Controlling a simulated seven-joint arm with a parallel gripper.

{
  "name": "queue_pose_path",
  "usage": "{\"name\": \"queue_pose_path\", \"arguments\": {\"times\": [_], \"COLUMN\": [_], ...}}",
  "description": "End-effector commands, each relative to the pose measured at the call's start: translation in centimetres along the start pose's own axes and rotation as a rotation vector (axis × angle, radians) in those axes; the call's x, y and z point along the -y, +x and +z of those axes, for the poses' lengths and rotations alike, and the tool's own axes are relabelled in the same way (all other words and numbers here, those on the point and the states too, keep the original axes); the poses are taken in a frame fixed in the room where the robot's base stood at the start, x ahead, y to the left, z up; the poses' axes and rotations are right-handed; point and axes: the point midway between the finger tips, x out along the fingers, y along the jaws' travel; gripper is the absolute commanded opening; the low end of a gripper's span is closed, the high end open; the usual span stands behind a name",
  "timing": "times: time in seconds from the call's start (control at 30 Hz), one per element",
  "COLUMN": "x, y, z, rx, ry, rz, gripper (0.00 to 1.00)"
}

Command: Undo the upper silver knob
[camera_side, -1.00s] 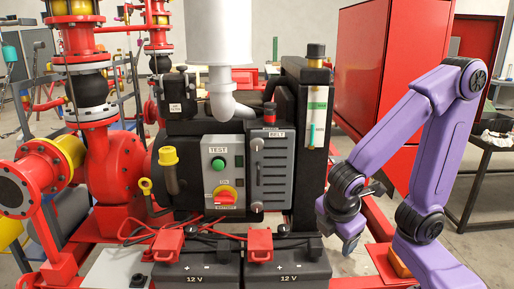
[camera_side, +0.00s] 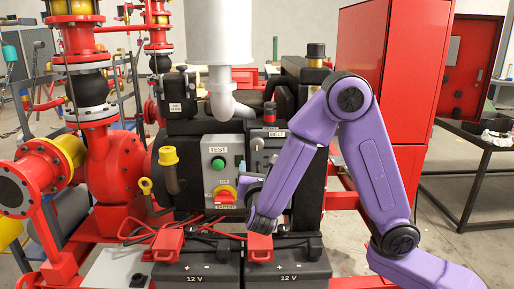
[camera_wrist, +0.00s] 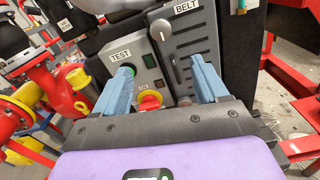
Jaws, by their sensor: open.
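The upper silver knob (camera_side: 257,144) sits at the upper left of the grey slotted belt guard (camera_side: 268,160), under the BELT label. In the wrist view, the knob (camera_wrist: 160,31) shows beyond and above the gap between the fingertips. My gripper (camera_wrist: 161,74) is open, with its two blue fingers apart and nothing between them. In the side view, my gripper (camera_side: 247,188) is in front of the guard's lower part, below the upper knob and not touching it. My arm hides most of the guard and the lower knob there. The lower knob (camera_wrist: 185,101) shows between the fingers in the wrist view.
The grey control box (camera_side: 222,165) with a green button and a red-yellow switch stands just left of the guard. Two 12 V batteries (camera_side: 290,265) with red terminal covers and cables lie below. A black post stands right of the guard.

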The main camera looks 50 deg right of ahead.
Motion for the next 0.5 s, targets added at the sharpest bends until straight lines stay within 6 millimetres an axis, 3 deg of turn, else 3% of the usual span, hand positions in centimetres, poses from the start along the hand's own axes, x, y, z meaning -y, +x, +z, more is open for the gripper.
{"name": "queue_pose_path", "arguments": {"times": [0.5], "x": [0.2], "y": [9.3], "z": [0.0], "rx": [-0.002], "ry": [0.002], "rz": [-0.008], "gripper": [0.73]}}
